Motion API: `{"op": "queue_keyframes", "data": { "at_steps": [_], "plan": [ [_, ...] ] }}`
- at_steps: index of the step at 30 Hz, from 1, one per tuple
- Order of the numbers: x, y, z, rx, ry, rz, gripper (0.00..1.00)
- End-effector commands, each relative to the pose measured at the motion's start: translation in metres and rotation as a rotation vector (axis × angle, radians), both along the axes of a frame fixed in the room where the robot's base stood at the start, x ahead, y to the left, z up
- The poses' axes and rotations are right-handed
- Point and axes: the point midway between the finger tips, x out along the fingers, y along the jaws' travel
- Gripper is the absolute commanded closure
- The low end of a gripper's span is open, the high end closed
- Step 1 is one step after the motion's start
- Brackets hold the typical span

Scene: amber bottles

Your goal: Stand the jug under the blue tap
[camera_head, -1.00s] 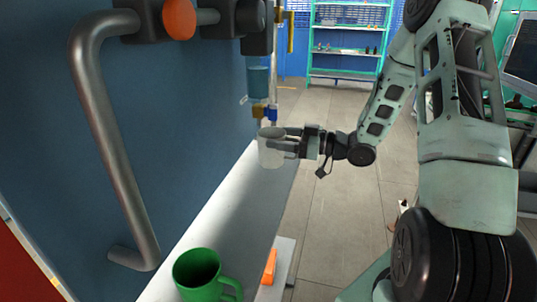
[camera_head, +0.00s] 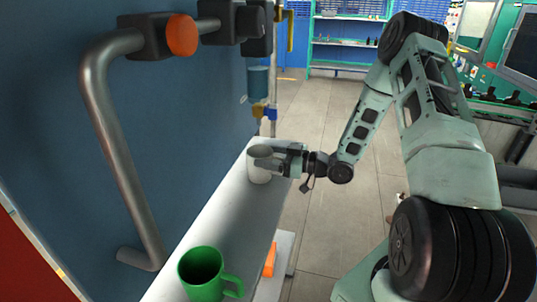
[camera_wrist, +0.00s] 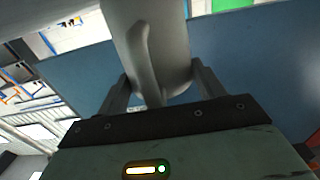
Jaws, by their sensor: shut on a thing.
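The jug (camera_head: 259,172) is pale grey and upright over the far part of the white ledge. My gripper (camera_head: 270,159) is shut on it from the right. I cannot tell whether its base touches the ledge. In the wrist view the jug (camera_wrist: 175,40) fills the top middle, its handle facing the camera between the fingers of my gripper (camera_wrist: 160,92). A small blue tap (camera_head: 271,114) shows beyond and above the jug, right beside a yellow one (camera_head: 258,111). The jug stands nearer the camera than the taps in the picture.
A green mug (camera_head: 206,279) stands on the near end of the white ledge (camera_head: 215,228). An orange item (camera_head: 269,260) lies to its right. A thick grey bent pipe (camera_head: 112,150) juts from the blue wall on the left. The ledge between mug and jug is clear.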

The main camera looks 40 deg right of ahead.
Motion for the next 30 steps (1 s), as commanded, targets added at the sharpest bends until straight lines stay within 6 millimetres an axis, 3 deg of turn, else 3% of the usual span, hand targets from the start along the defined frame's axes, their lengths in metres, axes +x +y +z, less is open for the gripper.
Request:
{"op": "queue_keyframes", "data": {
  "at_steps": [8,9,11,12,23,30],
  "plan": [
    [0.000,0.000,-0.005,0.000,0.000,0.000,0.56],
    [0.000,0.000,-0.005,0.000,0.000,0.000,0.29],
    [0.000,0.000,-0.004,0.000,0.000,0.000,0.12],
    [0.000,0.000,-0.004,0.000,0.000,0.000,0.10],
    [-0.001,-0.001,0.002,0.000,0.000,0.000,0.10],
    [-0.035,-0.028,-0.004,-0.003,0.002,-0.004,0.10]
  ]
}}
